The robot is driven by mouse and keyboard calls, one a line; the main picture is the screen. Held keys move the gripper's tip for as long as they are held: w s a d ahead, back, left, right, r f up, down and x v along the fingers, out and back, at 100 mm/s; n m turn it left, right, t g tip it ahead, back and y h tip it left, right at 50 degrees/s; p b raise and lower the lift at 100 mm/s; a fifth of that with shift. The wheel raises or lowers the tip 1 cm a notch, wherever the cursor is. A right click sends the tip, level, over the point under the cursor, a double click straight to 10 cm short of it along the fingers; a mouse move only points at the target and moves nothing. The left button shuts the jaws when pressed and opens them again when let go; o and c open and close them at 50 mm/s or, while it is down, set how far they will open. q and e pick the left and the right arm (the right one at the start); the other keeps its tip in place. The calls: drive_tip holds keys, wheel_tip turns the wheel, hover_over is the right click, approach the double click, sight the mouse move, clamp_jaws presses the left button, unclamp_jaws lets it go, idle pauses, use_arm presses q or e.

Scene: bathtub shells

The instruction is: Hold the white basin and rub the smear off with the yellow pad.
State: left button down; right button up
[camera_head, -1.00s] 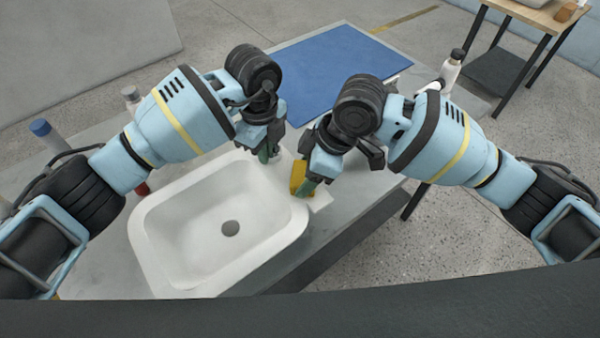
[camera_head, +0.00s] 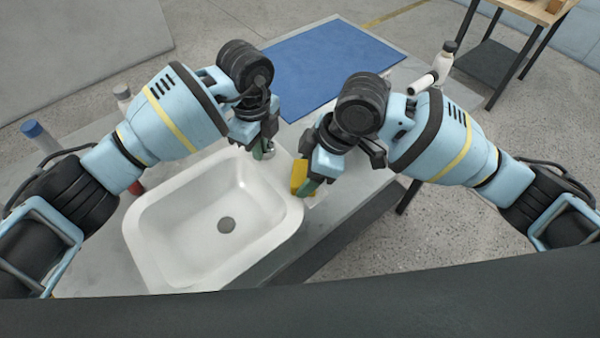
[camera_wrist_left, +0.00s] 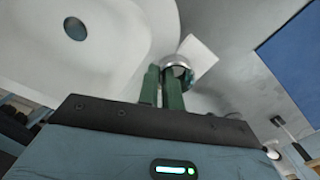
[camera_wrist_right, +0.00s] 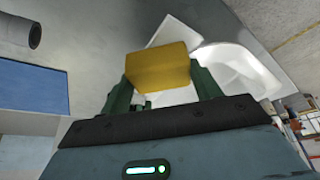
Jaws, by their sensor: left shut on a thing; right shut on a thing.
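The white basin (camera_head: 170,230) sits on the grey counter, its drain facing up. My left gripper (camera_head: 262,150) is at the basin's far right corner, shut on its rim; its green fingers (camera_wrist_left: 162,88) show in the left wrist view, partly hiding the hold. My right gripper (camera_head: 306,184) is shut on the yellow pad (camera_head: 298,177), just right of the basin's right rim. The pad also shows between the fingers in the right wrist view (camera_wrist_right: 158,68). Pad and basin look apart. I cannot make out a smear.
A small metallic round thing (camera_wrist_left: 178,62) and a white square piece (camera_wrist_left: 200,55) lie close to my left fingers. A blue mat (camera_head: 325,65) covers the counter's far end. Bottles stand left (camera_head: 38,137) and at the far right (camera_head: 446,60).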

drive_tip(key=shift+w+d+r, duration=0.1)
drive_tip(key=shift+r, duration=1.95)
drive_tip(key=shift+d+r, duration=0.1)
drive_tip(key=shift+r, duration=1.9)
use_arm(q)
drive_tip(key=c, duration=1.5)
unclamp_jaws()
wheel_tip(320, 180, up, 12)
